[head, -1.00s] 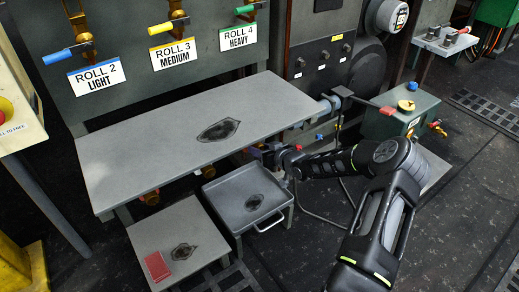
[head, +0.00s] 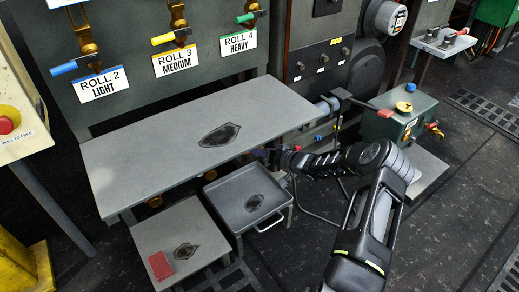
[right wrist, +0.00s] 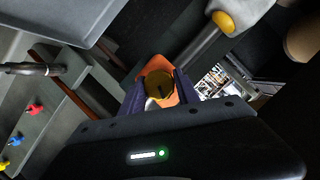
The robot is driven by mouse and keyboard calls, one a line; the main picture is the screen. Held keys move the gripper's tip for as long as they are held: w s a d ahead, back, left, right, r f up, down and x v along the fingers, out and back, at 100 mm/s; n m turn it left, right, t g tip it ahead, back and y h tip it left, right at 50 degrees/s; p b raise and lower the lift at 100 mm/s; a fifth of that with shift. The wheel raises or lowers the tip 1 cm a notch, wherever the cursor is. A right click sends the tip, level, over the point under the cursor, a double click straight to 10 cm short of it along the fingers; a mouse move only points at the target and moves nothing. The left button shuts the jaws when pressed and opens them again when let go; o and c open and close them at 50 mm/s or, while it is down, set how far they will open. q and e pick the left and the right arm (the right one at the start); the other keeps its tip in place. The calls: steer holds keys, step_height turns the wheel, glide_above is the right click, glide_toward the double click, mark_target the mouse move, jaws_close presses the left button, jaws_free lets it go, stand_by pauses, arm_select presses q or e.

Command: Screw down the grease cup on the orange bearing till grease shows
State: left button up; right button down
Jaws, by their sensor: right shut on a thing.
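My right gripper (head: 270,157) reaches in under the front edge of the grey table in the head view, where its fingertips are mostly hidden. In the right wrist view the two purple fingers of my right gripper (right wrist: 159,92) are shut on a round brass grease cup (right wrist: 159,84) with a dark line across its face. The orange bearing (right wrist: 151,69) shows behind and around the cup. A small pale patch shows below the cup between the fingers; I cannot tell whether it is grease. My left gripper is not in view.
The grey table (head: 150,165) overhangs the work spot. A green-grey box (head: 410,107) stands at the right. Open floor lies in front.

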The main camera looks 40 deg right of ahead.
steer(key=shift+d+m+y, duration=0.1)
steer(key=shift+m+y, duration=0.4)
steer(key=shift+m, duration=0.4)
steer(key=c, duration=0.9)
jaws_free()
steer(key=p+v, duration=0.2)
steer(key=v, duration=0.5)
steer(key=shift+s+d, duration=0.1)
steer(key=shift+s, duration=0.35)
steer(key=shift+f, duration=0.1)
